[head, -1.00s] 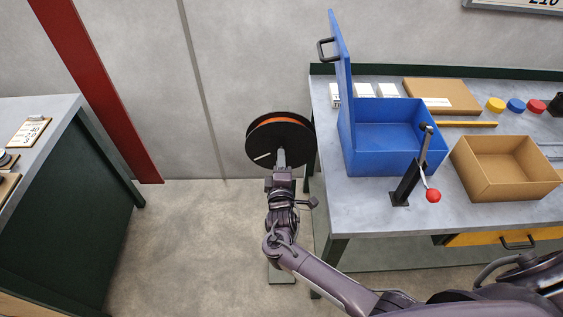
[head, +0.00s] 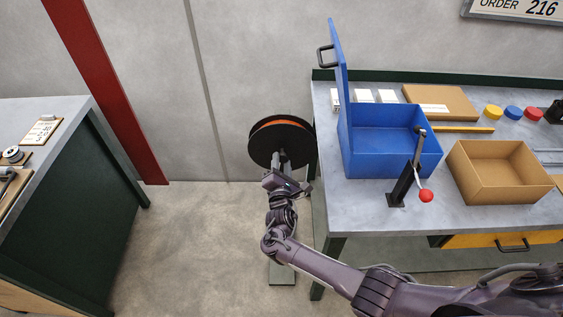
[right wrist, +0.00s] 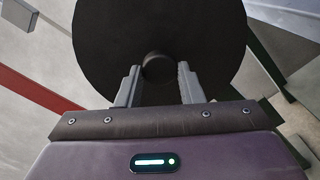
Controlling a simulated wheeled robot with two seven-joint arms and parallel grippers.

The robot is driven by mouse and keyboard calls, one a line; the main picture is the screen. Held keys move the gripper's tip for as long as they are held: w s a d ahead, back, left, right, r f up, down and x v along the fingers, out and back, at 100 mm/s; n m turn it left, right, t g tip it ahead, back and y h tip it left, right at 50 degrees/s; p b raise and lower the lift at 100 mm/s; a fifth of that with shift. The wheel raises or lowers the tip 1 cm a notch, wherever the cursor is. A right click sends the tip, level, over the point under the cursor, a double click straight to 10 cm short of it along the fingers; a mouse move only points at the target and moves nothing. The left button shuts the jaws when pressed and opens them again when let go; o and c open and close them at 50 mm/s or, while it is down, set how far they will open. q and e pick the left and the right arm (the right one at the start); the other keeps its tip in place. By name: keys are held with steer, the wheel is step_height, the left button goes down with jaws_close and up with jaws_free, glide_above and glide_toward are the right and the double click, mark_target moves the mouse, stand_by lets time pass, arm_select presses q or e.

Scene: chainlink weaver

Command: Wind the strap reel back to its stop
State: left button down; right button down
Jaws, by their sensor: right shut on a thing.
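The strap reel (head: 264,143) has dark round flanges with an orange strap (head: 280,123) between them. It stands upright just left of the right bench. My right gripper (head: 280,159) is at the face of the reel, shut on its round dark centre knob. In the right wrist view the knob (right wrist: 158,66) shows between the two grey fingers, in front of the dark flange (right wrist: 215,45). I cannot make out the reel's stop. My left gripper is not in view.
The right bench (head: 350,215) holds an open blue box (head: 380,165), a lever with a red ball (head: 425,196), a cardboard tray (head: 490,190) and coloured caps. Another bench (head: 70,108) stands at the left. The floor (head: 190,240) between is clear.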

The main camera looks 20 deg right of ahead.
steer(key=shift+n, duration=0.8)
steer(key=shift+f, duration=0.1)
steer(key=c, duration=1)
jaws_free()
steer(key=shift+s, duration=0.1)
steer(key=v, duration=0.7)
steer(key=shift+s+p, duration=0.3)
steer(key=shift+p, duration=0.05)
steer(key=shift+a, duration=0.1)
